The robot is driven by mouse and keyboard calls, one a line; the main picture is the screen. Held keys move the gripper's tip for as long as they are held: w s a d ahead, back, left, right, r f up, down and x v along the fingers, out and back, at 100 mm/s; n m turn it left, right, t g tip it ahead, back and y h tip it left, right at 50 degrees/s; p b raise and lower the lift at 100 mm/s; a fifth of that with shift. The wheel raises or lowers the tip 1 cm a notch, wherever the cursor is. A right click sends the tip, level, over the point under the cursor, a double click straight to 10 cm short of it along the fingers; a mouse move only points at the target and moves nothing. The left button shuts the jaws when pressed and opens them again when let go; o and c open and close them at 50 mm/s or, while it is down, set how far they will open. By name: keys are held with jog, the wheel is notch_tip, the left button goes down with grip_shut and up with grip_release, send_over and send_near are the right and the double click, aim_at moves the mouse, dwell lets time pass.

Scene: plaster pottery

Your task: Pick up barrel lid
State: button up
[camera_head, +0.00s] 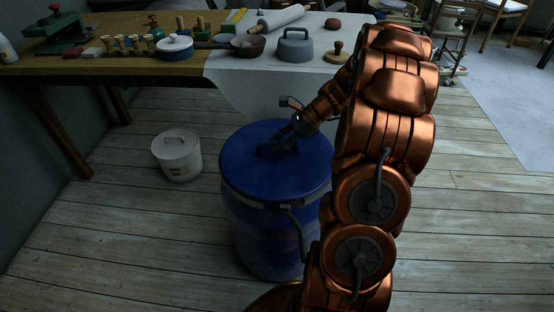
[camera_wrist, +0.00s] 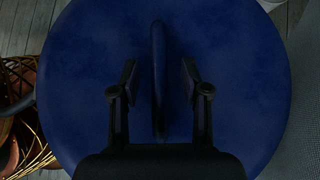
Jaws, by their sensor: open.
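The barrel lid (camera_head: 243,153) is a round blue disc on top of a blue barrel (camera_head: 262,232) that stands on the floor. In the wrist view the lid (camera_wrist: 225,60) fills most of the picture, and a narrow raised blue handle (camera_wrist: 158,75) runs up its middle. My gripper (camera_head: 275,147) is low over the lid. In the wrist view the gripper (camera_wrist: 158,88) is open, with one finger on each side of the handle and a visible gap on both sides. Whether the fingertips touch the lid surface cannot be told.
A white bucket (camera_head: 178,155) stands on the floor left of the barrel. A wooden table (camera_head: 120,64) with pots and tools stands behind, partly covered by a pale cloth (camera_head: 250,75). Wooden floor (camera_head: 110,230) is clear at the left front.

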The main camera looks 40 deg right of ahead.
jog(key=shift+a+f, duration=0.15)
jog(key=shift+f, duration=0.05)
grip_shut()
jog(key=shift+w+r, duration=0.1)
dwell(0.5)
